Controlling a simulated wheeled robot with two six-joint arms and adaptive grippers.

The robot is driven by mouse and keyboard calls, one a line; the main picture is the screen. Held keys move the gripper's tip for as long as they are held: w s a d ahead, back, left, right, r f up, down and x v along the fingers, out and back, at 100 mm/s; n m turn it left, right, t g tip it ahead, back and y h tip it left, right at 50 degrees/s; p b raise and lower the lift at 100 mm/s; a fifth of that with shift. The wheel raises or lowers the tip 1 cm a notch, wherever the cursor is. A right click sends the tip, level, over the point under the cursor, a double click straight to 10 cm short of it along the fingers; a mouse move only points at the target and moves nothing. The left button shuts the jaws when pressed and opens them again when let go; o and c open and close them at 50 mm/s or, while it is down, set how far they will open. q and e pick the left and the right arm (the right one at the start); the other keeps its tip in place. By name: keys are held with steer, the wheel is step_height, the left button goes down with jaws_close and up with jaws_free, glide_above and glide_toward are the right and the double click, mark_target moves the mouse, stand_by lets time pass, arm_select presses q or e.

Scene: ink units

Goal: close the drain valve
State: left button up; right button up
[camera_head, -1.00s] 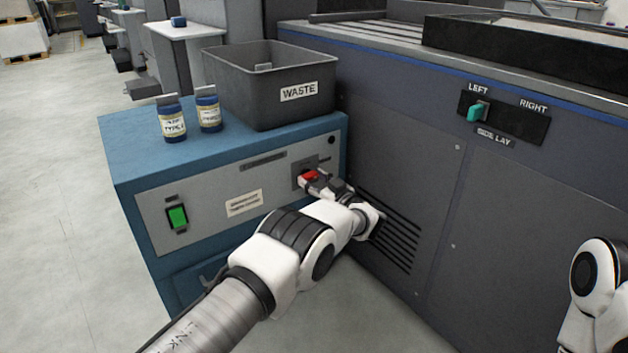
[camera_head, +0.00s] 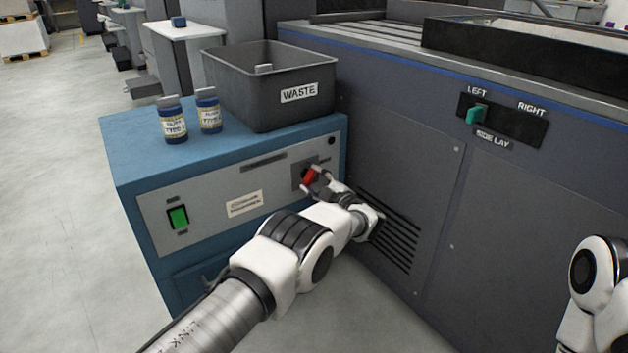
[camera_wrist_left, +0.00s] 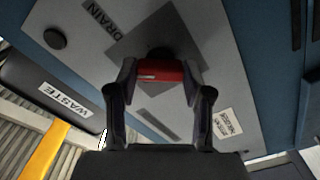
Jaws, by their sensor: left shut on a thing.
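The red drain valve handle (camera_head: 309,177) is on the front panel of the blue cabinet (camera_head: 130,150), toward its right end. In the head view the handle stands tilted, partly hidden by my left gripper (camera_head: 314,180). In the left wrist view the handle (camera_wrist_left: 162,73) lies between the two fingers of my left gripper (camera_wrist_left: 162,80), close to a plate marked DRAIN (camera_wrist_left: 112,24). The left gripper is shut on the handle. Of my right arm (camera_head: 597,285) only a white link shows at the right edge; its gripper is out of view.
A grey WASTE bin (camera_head: 270,90) and two labelled bottles (camera_head: 172,120) (camera_head: 208,112) stand on the cabinet. A green switch (camera_head: 178,216) is on the panel's left. The dark machine (camera_head: 400,150) with a SIDE LAY lever (camera_head: 476,113) stands close on the right.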

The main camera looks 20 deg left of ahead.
arm_select(q)
steer(key=n, duration=0.3)
steer(key=shift+n, duration=0.3)
steer(key=shift+r+n, duration=0.1)
steer(key=shift+n, duration=1.8)
steer(key=o, duration=1.2)
steer(key=shift+a, duration=0.1)
steer(key=shift+c, duration=0.2)
steer(key=v, duration=0.7)
steer(key=shift+d, duration=0.25)
steer(key=shift+s+p, duration=0.1)
steer(key=shift+p, duration=0.2)
